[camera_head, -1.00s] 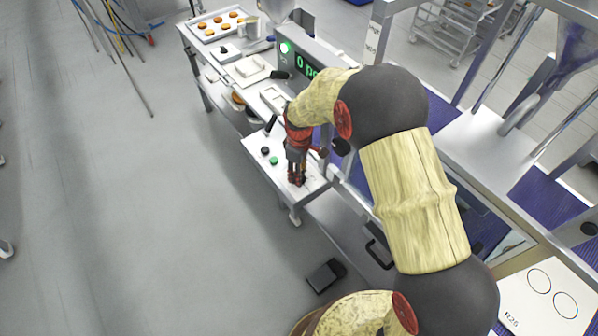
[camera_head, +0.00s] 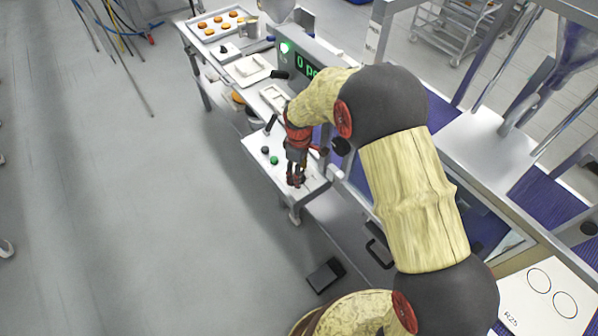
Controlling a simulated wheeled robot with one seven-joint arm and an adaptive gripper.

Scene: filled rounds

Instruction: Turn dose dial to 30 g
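My gripper (camera_head: 296,180) points down at a small light panel (camera_head: 258,147) beside the machine. Its fingertips are at or just above the panel's right part. The dose dial is not clearly visible; it may be hidden under or behind my gripper, and no 30 g mark can be read. The fingers are small and dark here, so I cannot tell whether they are open or shut, or whether they touch a dial. A black button (camera_head: 265,150) and a green button (camera_head: 274,160) sit on the panel, left of my gripper.
A display (camera_head: 306,66) with green characters stands behind my gripper, partly covered by my arm. White trays (camera_head: 247,69) and a tray of round buns (camera_head: 217,24) lie farther back. A dark pedal (camera_head: 325,274) is on the floor.

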